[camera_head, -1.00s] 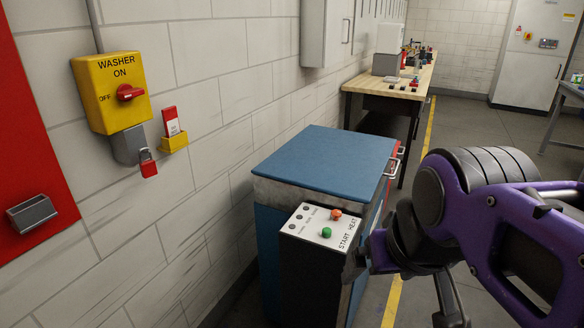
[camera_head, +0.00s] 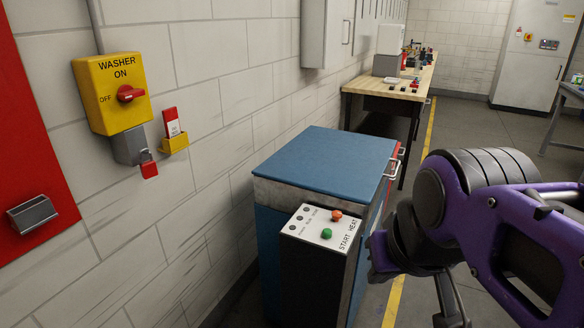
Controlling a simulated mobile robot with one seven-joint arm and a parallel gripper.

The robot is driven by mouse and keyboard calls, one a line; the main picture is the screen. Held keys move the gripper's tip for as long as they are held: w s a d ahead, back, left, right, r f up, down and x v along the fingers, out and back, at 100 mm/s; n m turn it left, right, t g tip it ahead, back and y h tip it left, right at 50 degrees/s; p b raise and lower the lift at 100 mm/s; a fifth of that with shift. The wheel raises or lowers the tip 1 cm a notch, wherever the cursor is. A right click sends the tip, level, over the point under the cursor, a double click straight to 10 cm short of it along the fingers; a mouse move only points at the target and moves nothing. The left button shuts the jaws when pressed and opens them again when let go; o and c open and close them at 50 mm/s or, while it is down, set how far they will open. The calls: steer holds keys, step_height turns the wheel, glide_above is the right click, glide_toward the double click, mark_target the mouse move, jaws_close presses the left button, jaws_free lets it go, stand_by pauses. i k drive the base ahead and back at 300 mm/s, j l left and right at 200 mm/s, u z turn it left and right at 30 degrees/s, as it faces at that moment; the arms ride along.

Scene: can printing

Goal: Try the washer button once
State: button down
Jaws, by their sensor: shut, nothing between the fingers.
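The blue washer-like cabinet (camera_head: 325,160) stands by the wall with its lid shut. Its sloped control panel (camera_head: 308,242) carries a green button (camera_head: 326,234), an orange button (camera_head: 336,215) and several dark lamps; the print reads START and HEAT. On the wall, a yellow switch box (camera_head: 100,75) is marked WASHER, ON and OFF. Its red handle (camera_head: 130,93) lies level, in line with OFF. My gripper (camera_head: 381,258) shows only as a small purple part behind my wrist, right of the panel and apart from the buttons. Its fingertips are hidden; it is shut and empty.
A red padlock (camera_head: 149,169) hangs below the switch box, beside a yellow holder (camera_head: 174,143) with a red tag. A grey wall cabinet (camera_head: 322,35) and a wooden workbench (camera_head: 412,88) stand beyond. The floor right of the blue cabinet is clear behind my arm.

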mark_target(327, 234)
steer(key=i+l+u, duration=0.15)
steer(key=l+u, duration=0.25)
steer(key=i+l+u, duration=0.1)
steer(key=l+u, duration=0.75)
steer(key=k+j+u, duration=0.1)
steer(key=j+u, duration=0.2)
steer(key=i+j+u, duration=0.1)
steer(key=i+j, duration=0.2)
steer(key=k+l+z, duration=0.3)
steer(key=i+l+z, duration=0.1)
steer(key=l, duration=0.25)
steer(key=i, duration=0.1)
